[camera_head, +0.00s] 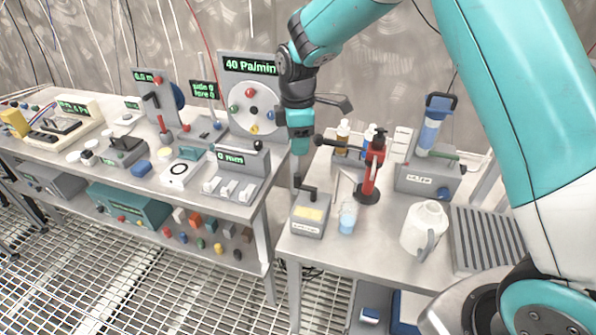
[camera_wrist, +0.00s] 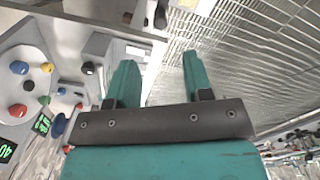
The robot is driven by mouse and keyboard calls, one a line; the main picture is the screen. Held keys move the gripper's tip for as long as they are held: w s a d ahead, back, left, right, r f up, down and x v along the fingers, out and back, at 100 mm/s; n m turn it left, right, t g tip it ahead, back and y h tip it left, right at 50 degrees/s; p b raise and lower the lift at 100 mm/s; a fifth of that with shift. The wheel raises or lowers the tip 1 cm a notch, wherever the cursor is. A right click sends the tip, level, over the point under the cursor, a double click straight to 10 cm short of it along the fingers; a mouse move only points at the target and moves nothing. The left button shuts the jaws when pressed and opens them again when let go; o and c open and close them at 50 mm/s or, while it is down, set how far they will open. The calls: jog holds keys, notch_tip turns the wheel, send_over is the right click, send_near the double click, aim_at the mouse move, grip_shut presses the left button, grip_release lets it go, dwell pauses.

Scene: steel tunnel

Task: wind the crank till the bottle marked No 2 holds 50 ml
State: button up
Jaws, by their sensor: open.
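My gripper (camera_head: 297,172) hangs just above and behind this crank, pointing down. In the wrist view my gripper (camera_wrist: 157,75) is open with nothing between its teal fingers; the crank cannot be made out there. A small clear vessel with pale blue liquid (camera_head: 347,223) stands right of the box. Several small bottles (camera_head: 342,132) stand in a rack behind. I cannot read a No 2 mark or any liquid level.
A red hand-lever device (camera_head: 371,178) stands close right of the crank box. A white jug (camera_head: 424,228), a ridged grey tray (camera_head: 484,238) and a filter unit (camera_head: 428,172) stand further right. The left bench holds a wheel panel reading 40 Pa/min (camera_head: 250,95). A gap separates the benches.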

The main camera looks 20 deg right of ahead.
aim_at(298, 174)
notch_tip(298, 174, down, 11)
jog(key=shift+f+p, duration=0.1)
jog(key=shift+p, duration=0.9)
grip_shut()
